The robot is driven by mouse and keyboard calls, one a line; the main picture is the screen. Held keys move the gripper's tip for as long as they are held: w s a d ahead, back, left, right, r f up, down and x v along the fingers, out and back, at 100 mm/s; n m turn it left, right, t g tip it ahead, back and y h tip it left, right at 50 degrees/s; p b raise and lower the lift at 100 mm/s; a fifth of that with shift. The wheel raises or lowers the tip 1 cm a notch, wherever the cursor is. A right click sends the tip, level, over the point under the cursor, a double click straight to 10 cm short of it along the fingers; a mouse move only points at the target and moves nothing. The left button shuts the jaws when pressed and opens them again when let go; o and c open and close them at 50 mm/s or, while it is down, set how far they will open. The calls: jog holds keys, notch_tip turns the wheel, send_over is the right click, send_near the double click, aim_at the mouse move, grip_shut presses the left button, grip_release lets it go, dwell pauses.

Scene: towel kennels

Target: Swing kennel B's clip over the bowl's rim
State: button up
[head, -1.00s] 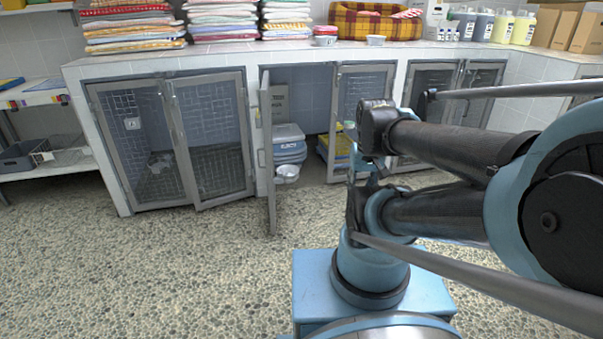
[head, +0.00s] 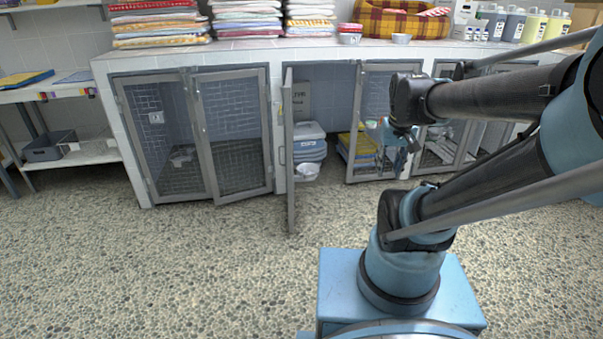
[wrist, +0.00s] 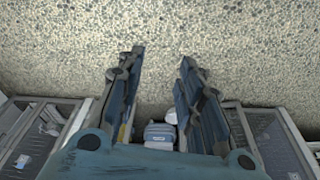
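A small pale bowl (head: 307,171) sits low at the front of the open middle kennel, just right of its open door (head: 290,155). A round white shape, probably the bowl (wrist: 172,118), shows between my fingers in the wrist view. My gripper (wrist: 160,62) is open, with nothing between its fingertips. In the head view my gripper (head: 392,148) hangs in front of the kennel door to the right of the bowl, partly hidden by my arm. I cannot make out a clip, and no letter marking kennel B is readable.
Blue-and-white lidded boxes (head: 309,140) stand behind the bowl. The left kennel's mesh doors (head: 232,130) are slightly ajar. Folded towels (head: 160,25) and a plaid pet bed (head: 400,18) lie on the counter. The pebbled floor (head: 170,270) in front is clear.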

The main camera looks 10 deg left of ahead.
jog(key=w+a+r+n, duration=0.1)
jog(key=w+a+r, duration=0.1)
jog(key=w, duration=0.6)
jog(key=w+a+r, duration=0.2)
jog(key=w+a, duration=0.1)
jog(key=w, duration=0.5)
jog(key=n+t+y, duration=0.1)
jog(key=n+t, duration=0.1)
send_over(301, 171)
jog(key=s+d, duration=0.2)
jog(key=s, duration=0.4)
notch_tip(301, 171, down, 29)
jog(key=x, duration=1.6)
jog(key=shift+a+f, duration=0.3)
jog(key=shift+f, duration=0.05)
jog(key=c, duration=0.8)
